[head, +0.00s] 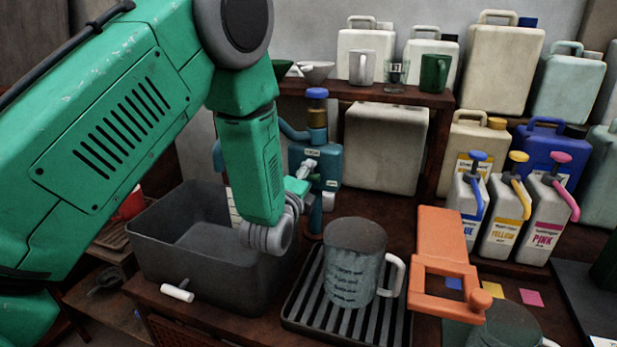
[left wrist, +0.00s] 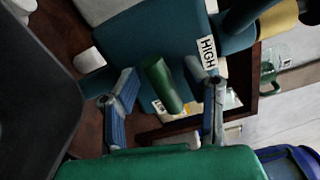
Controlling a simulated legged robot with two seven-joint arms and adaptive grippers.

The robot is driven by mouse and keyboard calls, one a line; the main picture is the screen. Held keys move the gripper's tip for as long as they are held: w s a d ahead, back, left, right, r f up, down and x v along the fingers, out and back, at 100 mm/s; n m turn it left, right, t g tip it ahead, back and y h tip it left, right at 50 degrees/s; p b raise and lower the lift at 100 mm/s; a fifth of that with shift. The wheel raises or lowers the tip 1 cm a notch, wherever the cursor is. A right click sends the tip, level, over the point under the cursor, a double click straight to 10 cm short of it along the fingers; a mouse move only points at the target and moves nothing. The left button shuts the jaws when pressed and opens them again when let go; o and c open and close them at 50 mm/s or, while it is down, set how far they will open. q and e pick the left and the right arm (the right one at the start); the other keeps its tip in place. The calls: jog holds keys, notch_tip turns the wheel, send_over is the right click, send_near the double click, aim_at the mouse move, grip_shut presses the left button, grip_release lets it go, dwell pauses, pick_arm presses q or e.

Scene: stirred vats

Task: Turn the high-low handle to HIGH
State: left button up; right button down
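The teal dispenser body (head: 325,163) stands behind the dark sink, with a blue cap on top and small white labels. In the left wrist view, a white label reading HIGH (left wrist: 207,52) is on the teal body (left wrist: 150,40). A short dark-green cylindrical handle (left wrist: 158,82) sticks out from it. My left gripper (left wrist: 164,78) is open, its two blue-grey fingers on either side of the handle with gaps visible. In the head view my left gripper (head: 308,176) is at the front of the body, where my arm hides part of it. My right gripper is not in view.
The dark sink (head: 165,250) is below my left arm. An orange bracket (head: 446,245) and blue, yellow and pink pump bottles (head: 503,228) are to the right. A shelf (head: 435,99) holds cups.

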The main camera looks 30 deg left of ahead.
pick_arm(q)
grip_shut()
jog(key=shift+d, duration=0.3)
jog(key=shift+s+f, duration=0.1)
jog(key=shift+d+f+n, duration=0.15)
jog(key=shift+n, duration=0.65)
dwell(1.1)
grip_release()
jog(key=shift+r, duration=0.25)
